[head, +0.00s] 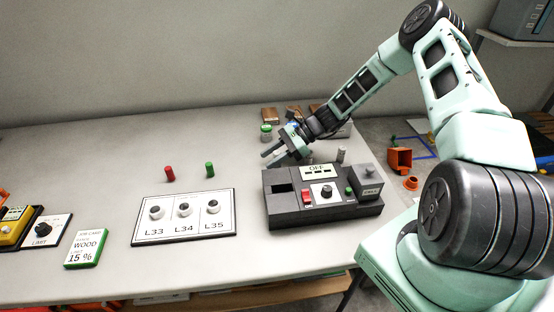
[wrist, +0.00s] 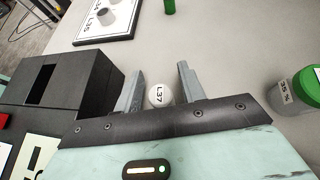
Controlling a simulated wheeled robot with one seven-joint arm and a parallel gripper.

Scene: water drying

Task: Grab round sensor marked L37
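The round white sensor marked L37 (wrist: 158,96) shows in the wrist view between the two fingers of my gripper (wrist: 160,72), close to the palm. Its label faces the camera. The fingers are apart, with a narrow gap showing between the sensor and the right finger; contact at the left finger is hard to tell. In the head view my gripper (head: 270,155) is low over the table behind the dark grey device, and I cannot make out the L37 sensor there.
The dark grey device (head: 324,209) with a switch and knob stands beside my gripper. A green-lidded jar (wrist: 292,93) is on the gripper's other side. Red (head: 169,173) and green (head: 210,170) pegs stand leftward.

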